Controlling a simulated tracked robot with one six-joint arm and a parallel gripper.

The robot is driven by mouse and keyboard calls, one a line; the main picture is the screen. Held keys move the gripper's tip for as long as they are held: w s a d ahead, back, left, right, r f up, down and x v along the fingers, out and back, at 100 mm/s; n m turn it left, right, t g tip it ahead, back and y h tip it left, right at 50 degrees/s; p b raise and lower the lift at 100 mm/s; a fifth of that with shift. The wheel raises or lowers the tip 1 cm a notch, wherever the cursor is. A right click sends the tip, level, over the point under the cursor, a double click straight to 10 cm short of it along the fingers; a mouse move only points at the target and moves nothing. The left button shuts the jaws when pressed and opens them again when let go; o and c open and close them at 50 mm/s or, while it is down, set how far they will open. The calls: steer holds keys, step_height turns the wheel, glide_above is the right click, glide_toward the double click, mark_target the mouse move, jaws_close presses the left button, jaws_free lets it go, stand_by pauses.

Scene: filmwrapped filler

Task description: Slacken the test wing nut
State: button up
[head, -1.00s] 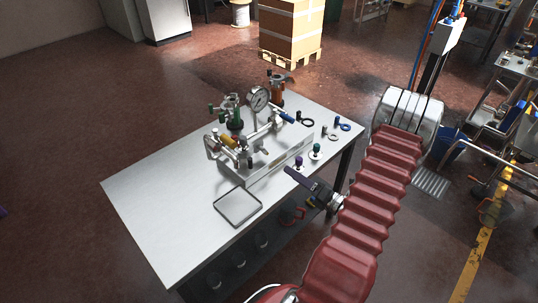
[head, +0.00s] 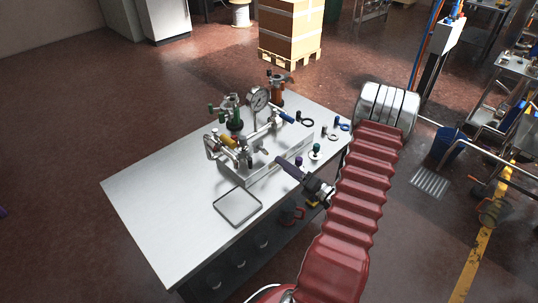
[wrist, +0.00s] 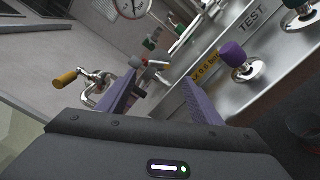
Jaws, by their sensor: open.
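My gripper (head: 282,163) is open and empty at the front side of the metal test rig (head: 262,165). In the wrist view its two purple fingers (wrist: 160,78) point at the rig, with small silver fittings (wrist: 152,66) between and beyond the tips. A purple knob (wrist: 233,54) on a silver disc stands right of the fingers, near the word TEST (wrist: 253,18). I cannot clearly make out the test wing nut among the fittings; the fingers may hide part of it.
A pressure gauge (head: 257,98) stands on the rig. A shallow tray (head: 237,206) sits on the table (head: 150,205) in front. A green knob (head: 316,147) and rings (head: 344,127) lie to the right. The table's left half is clear.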

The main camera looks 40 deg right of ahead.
mark_target(266, 152)
steer(key=w, duration=0.9)
steer(key=shift+w+a, duration=0.1)
steer(key=shift+c, duration=0.7)
steer(key=c, duration=0.9)
